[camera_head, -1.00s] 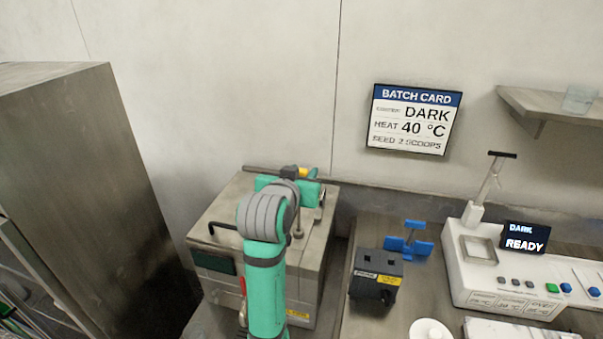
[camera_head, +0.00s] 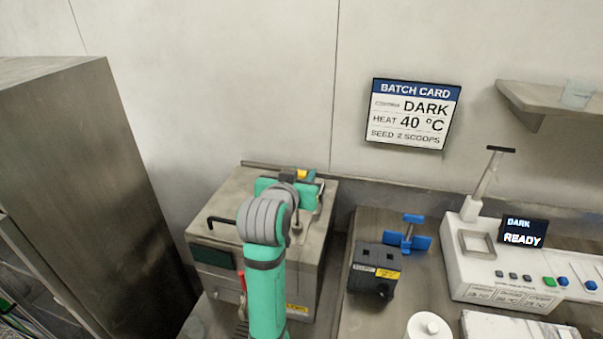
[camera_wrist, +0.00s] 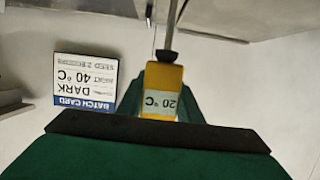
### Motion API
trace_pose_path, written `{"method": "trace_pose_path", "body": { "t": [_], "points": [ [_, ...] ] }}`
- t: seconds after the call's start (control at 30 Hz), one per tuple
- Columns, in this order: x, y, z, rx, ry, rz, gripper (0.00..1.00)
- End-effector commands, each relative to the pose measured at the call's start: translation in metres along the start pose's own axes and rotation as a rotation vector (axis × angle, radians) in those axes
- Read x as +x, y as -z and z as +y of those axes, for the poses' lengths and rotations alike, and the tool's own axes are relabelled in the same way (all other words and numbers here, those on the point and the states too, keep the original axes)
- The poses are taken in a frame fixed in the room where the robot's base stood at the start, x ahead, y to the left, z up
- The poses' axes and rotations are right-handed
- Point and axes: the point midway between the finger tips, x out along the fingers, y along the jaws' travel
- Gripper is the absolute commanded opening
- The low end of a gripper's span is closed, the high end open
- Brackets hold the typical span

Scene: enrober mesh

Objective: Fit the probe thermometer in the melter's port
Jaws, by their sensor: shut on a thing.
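The probe thermometer (camera_wrist: 163,80) is a yellow body with a small screen reading 20 °C, a dark collar and a thin metal stem. My gripper (camera_wrist: 160,108) is shut on its yellow body. In the head view the thermometer's yellow part (camera_head: 302,174) shows at my gripper (camera_head: 290,184), above the back of a steel box (camera_head: 225,225) that looks to be the melter. The stem runs toward the steel top in the wrist view, and its tip is out of frame. I cannot make out the port, or whether the stem is in it.
A black bent handle (camera_head: 221,222) stands on the box's left side. To the right are a black block (camera_head: 375,270), a blue fixture (camera_head: 407,240) and a white machine (camera_head: 470,265) with a READY screen. A batch card (camera_head: 410,113) hangs on the wall; a tall steel cabinet (camera_head: 80,190) stands left.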

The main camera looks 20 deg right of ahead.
Motion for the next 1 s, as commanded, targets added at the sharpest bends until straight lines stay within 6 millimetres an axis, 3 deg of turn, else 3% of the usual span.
{"method": "trace_pose_path", "body": {
  "t": [1.0],
  "points": [
    [0.006,-0.021,0.000,0.000,0.000,0.001,0.09]
  ]
}}
